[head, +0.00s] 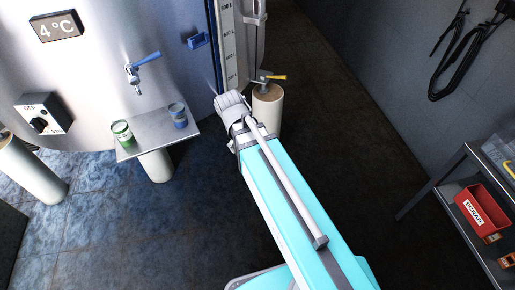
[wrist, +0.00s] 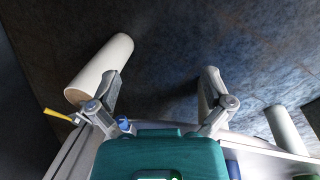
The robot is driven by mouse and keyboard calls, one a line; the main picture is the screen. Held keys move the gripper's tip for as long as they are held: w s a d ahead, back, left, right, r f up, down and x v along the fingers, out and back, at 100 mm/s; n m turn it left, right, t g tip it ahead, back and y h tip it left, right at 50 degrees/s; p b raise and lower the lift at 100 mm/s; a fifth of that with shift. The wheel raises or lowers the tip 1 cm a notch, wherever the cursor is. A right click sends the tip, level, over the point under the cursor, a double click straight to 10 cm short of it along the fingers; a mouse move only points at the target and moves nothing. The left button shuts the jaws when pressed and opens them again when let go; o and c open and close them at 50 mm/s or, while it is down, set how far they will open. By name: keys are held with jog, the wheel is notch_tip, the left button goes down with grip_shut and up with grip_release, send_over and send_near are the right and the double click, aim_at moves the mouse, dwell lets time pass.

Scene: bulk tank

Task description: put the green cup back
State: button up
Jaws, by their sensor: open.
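The green cup (head: 122,133) stands upright at the left end of a small metal shelf (head: 150,138) on the front of the tank. A blue cup (head: 178,115) stands at the shelf's right end, apart from the green one. In the wrist view, the blue cup (wrist: 233,169) and the green cup (wrist: 305,177) show only as slivers at the bottom right. My gripper (wrist: 160,88) is open, with nothing between its fingers. In the head view my arm's end is right of the shelf, apart from both cups; its fingertips are hard to make out.
A tap with a blue handle (head: 144,60) juts out above the shelf. White tank legs (head: 268,105) stand around, one near my gripper with a yellow-handled valve (head: 272,78). A red scrap bin (head: 482,212) sits on a rack at right. The middle floor is clear.

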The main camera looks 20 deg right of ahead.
jog(key=s+d+m+y, duration=0.1)
jog(key=d+m, duration=0.1)
jog(key=s+d+m+y, duration=0.1)
jog(key=s+d+m, duration=0.1)
jog(key=shift+s+f, duration=0.15)
jog(key=shift+s, duration=0.1)
notch_tip(320, 180, up, 12)
jog(key=p, duration=1.2)
dwell(0.8)
